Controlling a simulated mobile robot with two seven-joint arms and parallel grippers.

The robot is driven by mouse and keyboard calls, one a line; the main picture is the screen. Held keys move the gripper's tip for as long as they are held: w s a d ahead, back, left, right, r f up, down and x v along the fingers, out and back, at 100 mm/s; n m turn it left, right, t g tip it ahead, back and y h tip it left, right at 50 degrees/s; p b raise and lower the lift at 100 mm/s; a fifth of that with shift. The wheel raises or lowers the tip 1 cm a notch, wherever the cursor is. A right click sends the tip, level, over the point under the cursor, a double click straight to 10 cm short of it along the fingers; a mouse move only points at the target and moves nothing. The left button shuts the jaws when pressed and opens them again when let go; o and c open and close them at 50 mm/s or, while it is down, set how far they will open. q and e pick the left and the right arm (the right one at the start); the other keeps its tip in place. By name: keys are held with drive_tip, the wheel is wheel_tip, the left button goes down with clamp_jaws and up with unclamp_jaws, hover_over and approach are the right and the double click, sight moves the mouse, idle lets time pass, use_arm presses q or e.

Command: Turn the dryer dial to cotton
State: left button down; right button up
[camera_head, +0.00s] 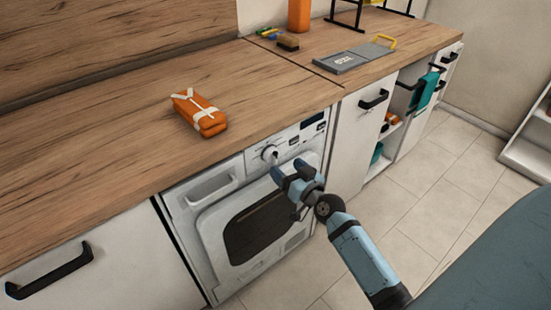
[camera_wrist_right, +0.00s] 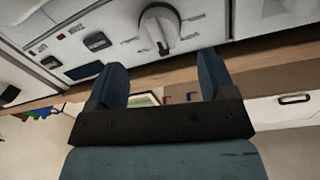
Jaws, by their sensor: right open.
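The white dryer (camera_head: 190,221) is built in under the wooden worktop, its door shut. Its round dial (camera_head: 270,153) sits on the control panel at the top and also shows in the right wrist view (camera_wrist_right: 160,27), with a raised grip bar. My right gripper (camera_head: 284,169) is just in front of the panel, close to the dial. In the right wrist view its two blue fingers (camera_wrist_right: 162,80) are apart, with the dial beyond their tips and nothing between them. The dial markings are too small to read. My left gripper is not in view.
An orange strapped pouch (camera_head: 200,113) lies on the worktop (camera_head: 95,135) above the dryer. A grey board with a yellow handle (camera_head: 352,58), a brush (camera_head: 288,42) and an orange container (camera_head: 299,15) are farther back. Drawer handles (camera_head: 48,270) stick out beside the dryer.

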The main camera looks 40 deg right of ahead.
sight(277, 158)
drive_tip(key=w, duration=0.6)
drive_tip(key=shift+c, duration=0.3)
drive_tip(key=c, duration=0.9)
drive_tip(key=shift+o, duration=0.2)
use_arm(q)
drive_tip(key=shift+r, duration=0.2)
use_arm(e)
drive_tip(key=shift+m, duration=0.4)
drive_tip(key=shift+r+m+p, duration=0.1)
drive_tip(key=shift+m+p, duration=0.4)
drive_tip(key=shift+p, duration=0.15)
drive_tip(key=m+p, duration=0.2)
drive_tip(key=m, duration=0.1)
drive_tip(key=shift+m, duration=0.3)
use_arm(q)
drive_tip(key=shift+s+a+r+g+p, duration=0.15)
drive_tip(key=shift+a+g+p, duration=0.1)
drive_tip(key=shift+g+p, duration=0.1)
use_arm(e)
drive_tip(key=shift+d+m, duration=0.1)
drive_tip(key=shift+m, duration=1)
